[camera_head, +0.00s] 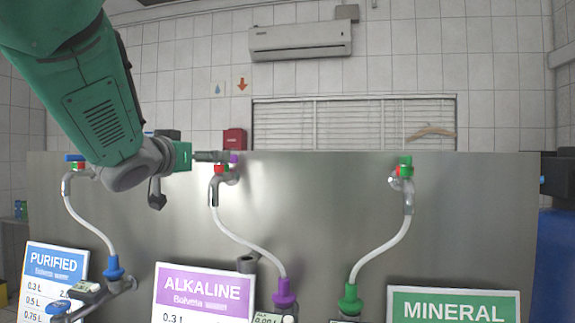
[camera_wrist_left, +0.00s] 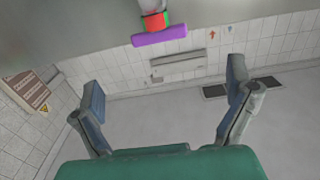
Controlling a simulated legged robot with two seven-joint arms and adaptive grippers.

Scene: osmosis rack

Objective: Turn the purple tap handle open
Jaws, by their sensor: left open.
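The purple tap handle (camera_head: 234,158) shows in the head view as a small piece above the middle tap (camera_head: 220,178), partly hidden behind my left gripper (camera_head: 212,156). In the left wrist view the purple handle (camera_wrist_left: 159,36) is a bar lying across the tap's red and green part, slightly tilted. My left gripper (camera_wrist_left: 164,85) is open and empty there, its two fingers wide apart. The handle lies beyond the fingertips, between their lines, and no contact shows in the wrist view. My right gripper is in neither view.
A steel panel (camera_head: 310,195) carries the taps. A blue-handled tap (camera_head: 75,158) is at left and a green-handled tap (camera_head: 405,162) at right. Open space lies above the panel.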

